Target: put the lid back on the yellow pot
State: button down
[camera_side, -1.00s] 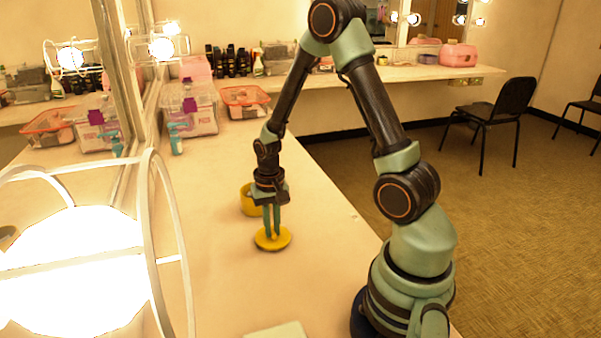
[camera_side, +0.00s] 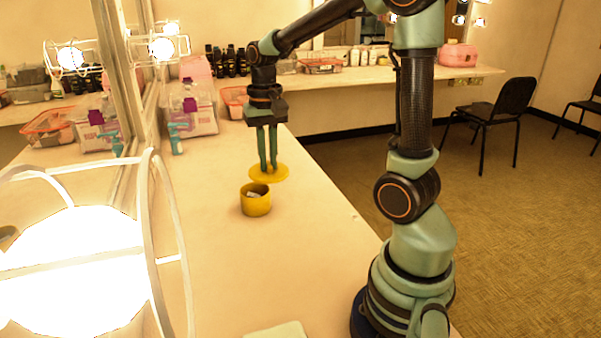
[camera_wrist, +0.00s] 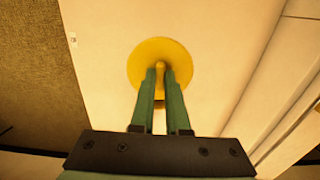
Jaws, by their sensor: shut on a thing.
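The yellow pot (camera_side: 256,203) stands upright and open on the counter in the side view, with something pale inside. The yellow lid (camera_side: 269,174) is a flat round disc. My gripper (camera_side: 268,165) points down and is shut on the lid, by what looks like a small knob at its middle. In the side view the lid appears just above and behind the pot, apart from it. The lid also shows in the wrist view (camera_wrist: 160,52), between the green fingertips (camera_wrist: 160,72). The pot is mostly hidden in the wrist view.
The pale counter (camera_side: 220,265) is clear around the pot. A clear plastic box (camera_side: 190,112), a teal bottle (camera_side: 175,138) and an orange-rimmed bin (camera_side: 235,98) stand further back. A mirror with a caged bright lamp (camera_side: 75,270) is at the left. A pale green pad (camera_side: 277,331) lies in front.

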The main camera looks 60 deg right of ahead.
jog(key=shift+w+d+r, duration=0.1)
jog(key=shift+r, duration=0.25)
jog(key=shift+w+d, duration=0.2)
jog(key=shift+w, duration=0.1)
jog(key=w+d+f+n, duration=0.1)
jog(key=w+d+f, duration=0.5)
jog(key=w+d, duration=0.35)
jog(key=shift+w+a+f, duration=0.15)
jog(key=shift+f, duration=1.55)
jog(key=shift+w+a+f, duration=0.15)
jog(key=shift+f, duration=1.5)
jog(key=shift+f, duration=0.2)
jog(key=shift+c, duration=1.8)
grip_release()
